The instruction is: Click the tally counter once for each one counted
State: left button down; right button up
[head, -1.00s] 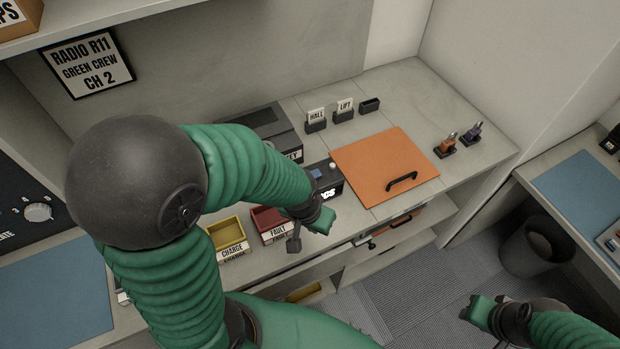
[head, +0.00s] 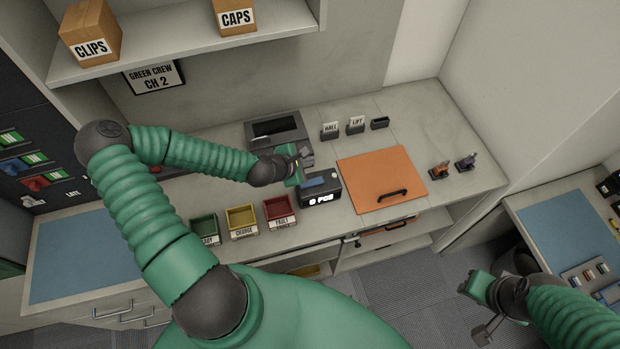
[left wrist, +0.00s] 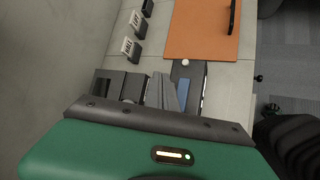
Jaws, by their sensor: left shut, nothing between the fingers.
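The tally counter (head: 321,198) is a small black box with a blue patch on top and a lit front display that seems to read 0 PCS. It stands on the counter top, left of the orange mat. In the left wrist view, the counter (left wrist: 197,72) shows a white round button, and my fingers partly cover its near side. My left gripper (head: 302,155) is shut and empty, just left of and behind the tally counter; whether it touches is unclear. My right gripper (head: 474,284) hangs low at the right, off the counter top; its jaws are unclear.
Green (head: 204,229), yellow (head: 241,222) and red (head: 279,211) bins stand in front. A dark grey machine (head: 278,130) is behind. HALL (head: 330,131) and LIFT (head: 356,125) holders stand at the back.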

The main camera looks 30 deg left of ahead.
aim_at(309, 183)
pick_arm(q)
jog(key=f+b, duration=0.2)
jog(key=d+f+b, duration=0.1)
jog(key=f, duration=0.1)
jog(key=shift+b, duration=0.35)
jog(key=f+b, duration=0.2)
jog(key=f, duration=0.1)
jog(key=f+b, duration=0.1)
jog(key=shift+w+a+f+b, duration=0.15)
jog(key=shift+a+f+b, duration=0.15)
jog(key=shift+a+b, duration=0.1)
jog(key=shift+f, duration=0.25)
jog(key=shift+d+r, duration=0.1)
jog(key=shift+d, duration=0.05)
jog(key=shift+d, duration=0.1)
jog(key=shift+a, duration=0.2)
